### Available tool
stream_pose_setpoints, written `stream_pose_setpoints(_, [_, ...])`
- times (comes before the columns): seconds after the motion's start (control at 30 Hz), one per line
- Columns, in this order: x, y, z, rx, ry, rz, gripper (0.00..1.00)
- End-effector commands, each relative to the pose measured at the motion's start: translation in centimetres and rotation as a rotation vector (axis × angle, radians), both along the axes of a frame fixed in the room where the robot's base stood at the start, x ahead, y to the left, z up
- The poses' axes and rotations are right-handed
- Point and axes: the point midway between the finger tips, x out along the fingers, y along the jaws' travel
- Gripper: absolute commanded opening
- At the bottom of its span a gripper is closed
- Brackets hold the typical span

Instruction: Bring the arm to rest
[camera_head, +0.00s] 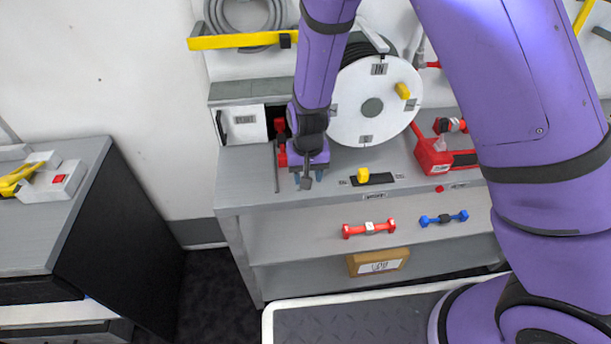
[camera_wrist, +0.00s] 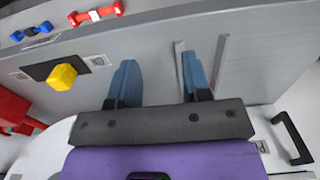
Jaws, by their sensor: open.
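My purple arm reaches from the right side of the head view over the grey bench (camera_head: 240,195). My gripper (camera_head: 308,181) hangs over the bench's left part, in front of the white reel. In the wrist view my gripper (camera_wrist: 160,72) shows two blue fingers, spread apart with nothing between them. Bare grey bench surface lies beyond the fingertips. I cannot tell the exact height of the fingertips above the bench.
A white reel (camera_head: 345,115) stands behind my gripper. A yellow knob (camera_head: 363,175) on a black slot is close to its right; it also shows in the wrist view (camera_wrist: 62,77). A red box (camera_head: 432,158) stands farther right. Red (camera_head: 369,228) and blue (camera_head: 444,218) fittings lie in front.

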Motion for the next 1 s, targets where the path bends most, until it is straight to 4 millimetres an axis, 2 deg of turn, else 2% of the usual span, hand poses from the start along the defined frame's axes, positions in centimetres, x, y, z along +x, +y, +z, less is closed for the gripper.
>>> stream_pose_setpoints(0.57, [0.1, -0.1, 0.4, 0.004, -0.002, -0.001, 0.44])
stream_pose_setpoints(0.67, [0.3, -0.6, 2.1, 0.019, -0.008, -0.004, 0.44])
stream_pose_setpoints(0.77, [0.6, -1.6, 5.0, 0.047, -0.022, -0.009, 0.44])
stream_pose_setpoints(1.0, [0.4, -5.1, 13.4, 0.112, -0.067, -0.014, 0.44])
